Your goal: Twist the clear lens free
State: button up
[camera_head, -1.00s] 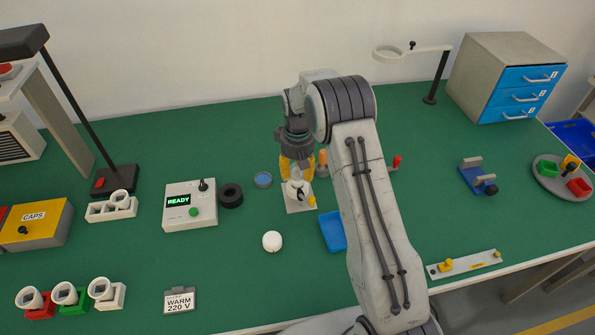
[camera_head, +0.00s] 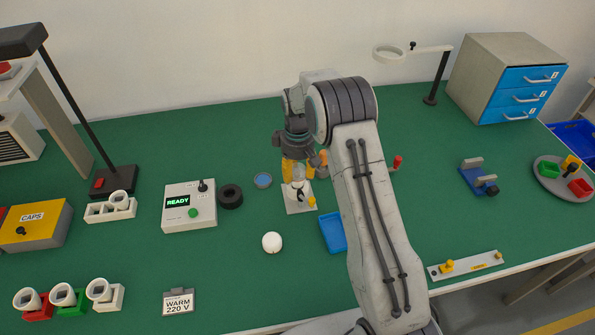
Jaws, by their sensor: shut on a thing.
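My gripper (camera_head: 298,168) points down near the middle of the bench, its yellow fingers around the small clear lens (camera_head: 298,172). The lens shows as a pale grey, rounded piece between the fingers; the fingers partly hide it. The lens appears upright over the holder. I cannot tell whether lens and holder still touch.
A white round piece (camera_head: 272,242) lies in front of the holder. A blue tray (camera_head: 333,232) is partly behind my arm. A black ring (camera_head: 231,196), a blue-topped disc (camera_head: 263,180) and the READY box (camera_head: 190,206) stand left.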

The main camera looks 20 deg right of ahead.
aim_at(297, 168)
jog(key=shift+n, duration=1.1)
jog(key=o, duration=1.1)
jog(key=shift+o, duration=0.2)
notch_tip(297, 168, up, 12)
